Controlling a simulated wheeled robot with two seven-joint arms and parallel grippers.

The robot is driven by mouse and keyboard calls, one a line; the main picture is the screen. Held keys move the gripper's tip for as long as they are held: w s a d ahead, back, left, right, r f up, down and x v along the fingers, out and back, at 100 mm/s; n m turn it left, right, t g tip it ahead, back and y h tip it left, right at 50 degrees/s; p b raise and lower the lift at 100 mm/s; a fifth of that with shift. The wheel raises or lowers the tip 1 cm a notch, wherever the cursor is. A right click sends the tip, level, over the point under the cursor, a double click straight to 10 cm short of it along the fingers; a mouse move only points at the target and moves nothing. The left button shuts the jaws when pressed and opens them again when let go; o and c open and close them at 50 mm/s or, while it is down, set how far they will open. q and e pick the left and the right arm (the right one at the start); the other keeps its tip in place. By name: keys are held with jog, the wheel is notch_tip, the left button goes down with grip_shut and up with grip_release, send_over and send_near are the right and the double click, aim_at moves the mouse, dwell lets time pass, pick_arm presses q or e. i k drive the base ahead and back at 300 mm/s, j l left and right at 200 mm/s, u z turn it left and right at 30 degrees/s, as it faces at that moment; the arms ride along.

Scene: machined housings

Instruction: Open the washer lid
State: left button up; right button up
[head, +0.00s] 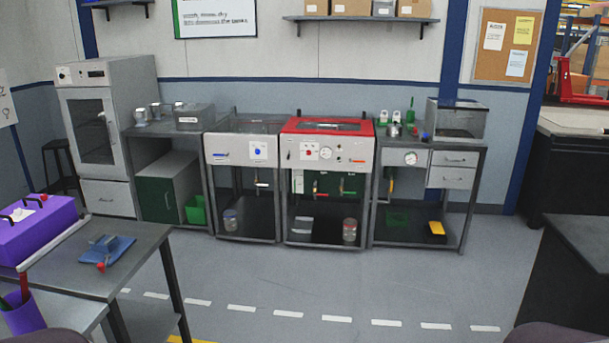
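A washer-like bench unit (303,152) with a white front panel stands against the back wall, in the middle of the head view. Its red-framed lid (292,126) has a dark window and appears to lie flat on top. The front panel carries a round gauge, a red button and small knobs. Beside it on the left stands a similar unit (228,150) with a blue button and a grey top. No label names either unit legibly. Neither of my grippers is in view, and both units are some way off across the floor.
A grey bench (155,243) with a purple box (40,238) stands near on the left. A dark counter (580,250) is near on the right. Open floor (380,280) with a dashed white line lies before the units. A tall oven-like cabinet (97,125) stands back left.

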aim_at(367, 127)
jog(key=i, duration=1.2)
jog(key=i+j+z, duration=0.1)
jog(key=i, duration=1.05)
jog(key=i+j, duration=0.1)
jog(key=i, duration=1.1)
jog(key=i+l+z, duration=0.2)
jog(key=i, duration=1.2)
jog(key=j, duration=0.1)
